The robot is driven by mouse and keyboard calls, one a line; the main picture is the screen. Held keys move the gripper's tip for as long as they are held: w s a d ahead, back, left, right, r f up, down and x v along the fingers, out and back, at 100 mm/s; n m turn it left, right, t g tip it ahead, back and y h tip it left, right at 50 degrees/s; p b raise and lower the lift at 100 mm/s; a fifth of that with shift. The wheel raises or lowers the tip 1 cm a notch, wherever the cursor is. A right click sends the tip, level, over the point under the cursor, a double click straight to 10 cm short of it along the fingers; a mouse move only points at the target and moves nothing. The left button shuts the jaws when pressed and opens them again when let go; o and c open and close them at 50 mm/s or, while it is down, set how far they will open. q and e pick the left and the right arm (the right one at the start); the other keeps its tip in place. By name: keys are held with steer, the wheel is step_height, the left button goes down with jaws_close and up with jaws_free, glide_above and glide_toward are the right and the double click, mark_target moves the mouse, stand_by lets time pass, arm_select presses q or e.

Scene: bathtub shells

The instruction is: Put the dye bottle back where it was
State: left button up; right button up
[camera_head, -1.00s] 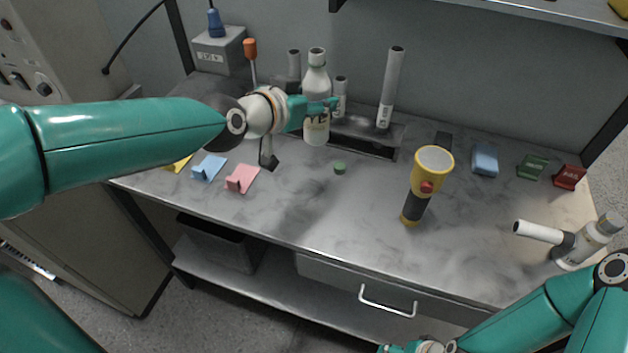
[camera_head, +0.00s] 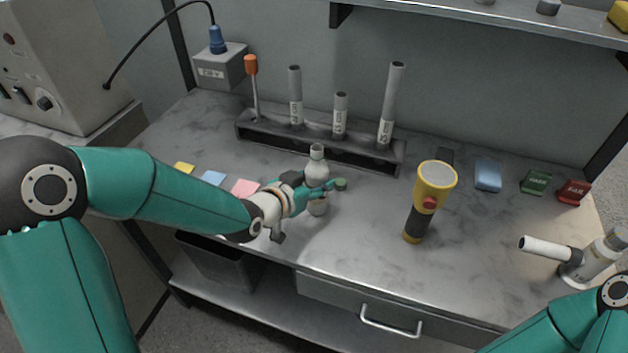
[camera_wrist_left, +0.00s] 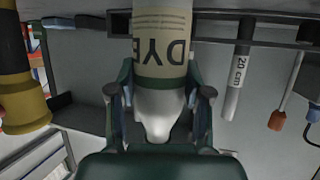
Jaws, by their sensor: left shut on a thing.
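The dye bottle (camera_head: 317,171) is pale with an uncapped neck and stands upright at the front middle of the bench. In the left wrist view its cream label (camera_wrist_left: 160,48) reads "DYE" upside down. My left gripper (camera_head: 318,188) is shut around the bottle's body, with one finger on each side. I cannot tell whether the bottle's base touches the bench.
A dark rack (camera_head: 358,154) with several grey tubes stands behind the bottle. A yellow torch (camera_head: 436,176) stands to its right. Yellow, blue and pink cards (camera_head: 245,187) lie left. A blue block, green and red tags and a grey pipe fitting (camera_head: 590,262) are at right.

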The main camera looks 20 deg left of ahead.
arm_select(q)
steer(key=shift+f, duration=0.15)
steer(key=o, duration=1.2)
steer(key=shift+o, duration=0.2)
steer(key=b+v, duration=0.2)
steer(key=v, duration=1)
steer(key=shift+s, duration=0.1)
